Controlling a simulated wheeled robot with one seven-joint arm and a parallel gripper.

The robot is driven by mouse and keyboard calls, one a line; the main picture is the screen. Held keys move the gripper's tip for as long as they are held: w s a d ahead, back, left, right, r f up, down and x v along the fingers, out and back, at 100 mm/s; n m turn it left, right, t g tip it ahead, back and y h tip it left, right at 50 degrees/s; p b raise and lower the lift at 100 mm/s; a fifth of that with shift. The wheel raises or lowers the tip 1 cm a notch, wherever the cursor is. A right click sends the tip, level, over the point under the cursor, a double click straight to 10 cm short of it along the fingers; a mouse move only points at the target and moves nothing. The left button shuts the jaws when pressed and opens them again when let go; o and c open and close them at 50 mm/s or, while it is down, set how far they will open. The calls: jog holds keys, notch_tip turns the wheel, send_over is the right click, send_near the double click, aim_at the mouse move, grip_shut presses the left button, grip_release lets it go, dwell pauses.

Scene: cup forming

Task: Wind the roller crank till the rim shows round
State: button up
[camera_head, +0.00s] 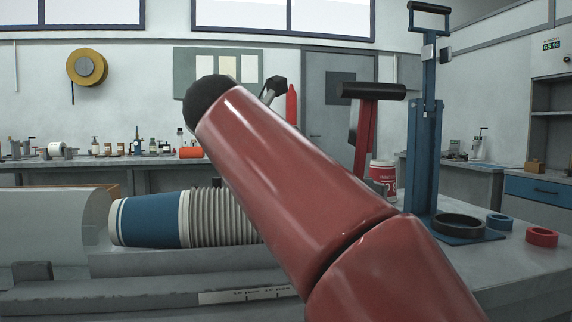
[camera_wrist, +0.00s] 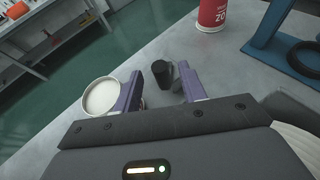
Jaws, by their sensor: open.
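My gripper (camera_wrist: 160,84) is open, its two purple fingers spread above the grey worktop in the wrist view. A short dark cylinder (camera_wrist: 162,72), possibly the crank's grip, shows in the gap between the fingers; I see no finger touching it. A round off-white cup (camera_wrist: 102,96) with its rim toward the camera sits just left of the left finger, which partly covers it. I cannot tell whether its rim is fully formed. In the head view my red arm crosses the middle and hides the gripper; I cannot clearly make out the roller crank there.
A blue lever press (camera_head: 424,160) stands at the right, with a blue ring (camera_head: 499,222) and a red ring (camera_head: 542,237) beside it. A red can (camera_head: 383,173) stands behind my arm. A ribbed cup stack (camera_head: 222,217) lies at the left.

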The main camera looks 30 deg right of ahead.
jog(key=shift+w+d+f, duration=0.15)
jog(key=shift+w+d, duration=0.05)
jog(key=shift+d, duration=0.1)
grip_shut()
jog(key=m+g+p, duration=0.1)
jog(key=w+m+g+h+p, duration=0.1)
jog(key=p, duration=0.1)
jog(key=m+g+p, duration=0.1)
jog(key=p, duration=0.1)
jog(key=shift+w+a+h, duration=0.3)
jog(key=shift+h, duration=0.1)
